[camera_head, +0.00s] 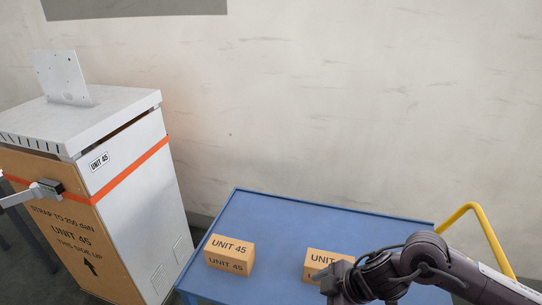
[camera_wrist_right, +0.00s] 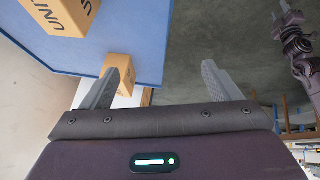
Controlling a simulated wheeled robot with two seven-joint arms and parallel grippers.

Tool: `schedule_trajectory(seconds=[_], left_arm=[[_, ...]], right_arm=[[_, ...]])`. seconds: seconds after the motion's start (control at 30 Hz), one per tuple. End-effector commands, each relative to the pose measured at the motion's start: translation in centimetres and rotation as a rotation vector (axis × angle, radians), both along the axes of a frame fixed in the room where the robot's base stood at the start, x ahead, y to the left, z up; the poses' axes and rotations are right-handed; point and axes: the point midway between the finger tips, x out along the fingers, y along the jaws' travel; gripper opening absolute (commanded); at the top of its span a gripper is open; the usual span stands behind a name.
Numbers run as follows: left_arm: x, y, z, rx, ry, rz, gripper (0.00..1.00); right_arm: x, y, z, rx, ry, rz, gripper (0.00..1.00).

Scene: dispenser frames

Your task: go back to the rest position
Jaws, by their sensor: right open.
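My right arm comes in from the lower right in the head view. Its gripper (camera_head: 338,284) is beside the right tan box (camera_head: 322,262) and covers part of it; the fingers are hard to make out there. In the right wrist view the right gripper (camera_wrist_right: 166,75) is open, its two grey fingers wide apart with nothing held between them. One tan box (camera_wrist_right: 66,14) is at the upper left of that view, and another (camera_wrist_right: 118,62) shows partly behind the left finger. My left gripper is not seen in the head view.
A blue table (camera_head: 290,215) bears the right box and a left box (camera_head: 229,256), both marked UNIT 45. A yellow rail (camera_head: 487,235) curves at its right. A white dispenser cabinet (camera_head: 140,180) with a tan front and orange strap stands at the left. The table's back is clear.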

Motion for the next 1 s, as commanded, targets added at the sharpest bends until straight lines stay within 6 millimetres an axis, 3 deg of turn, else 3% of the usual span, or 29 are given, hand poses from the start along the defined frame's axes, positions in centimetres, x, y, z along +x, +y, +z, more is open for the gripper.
schedule_trajectory(seconds=[0.17, 0.3, 0.4, 0.53, 0.67, 0.8, 1.0], left_arm=[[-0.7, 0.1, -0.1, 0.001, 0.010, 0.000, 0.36], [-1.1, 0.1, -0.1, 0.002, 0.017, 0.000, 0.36], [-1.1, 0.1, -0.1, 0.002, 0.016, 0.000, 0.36], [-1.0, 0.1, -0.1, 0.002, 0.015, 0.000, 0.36], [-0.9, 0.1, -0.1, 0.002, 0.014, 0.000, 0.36], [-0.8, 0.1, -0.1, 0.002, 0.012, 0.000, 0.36], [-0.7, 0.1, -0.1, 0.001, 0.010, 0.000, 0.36]], right_arm=[[-0.6, 5.8, 1.1, 0.098, -0.117, -0.003, 0.83], [-0.7, 9.9, 3.5, 0.198, -0.222, -0.101, 0.83], [-0.5, 10.7, 5.5, 0.251, -0.266, -0.250, 0.83], [-0.4, 8.3, 6.6, 0.259, -0.246, -0.498, 0.83], [-1.5, 3.6, 5.5, 0.202, -0.150, -0.748, 0.83], [-4.0, -0.9, 3.5, 0.124, -0.024, -0.940, 0.83], [-8.5, -5.7, 0.9, 0.021, 0.159, -1.129, 0.83]])
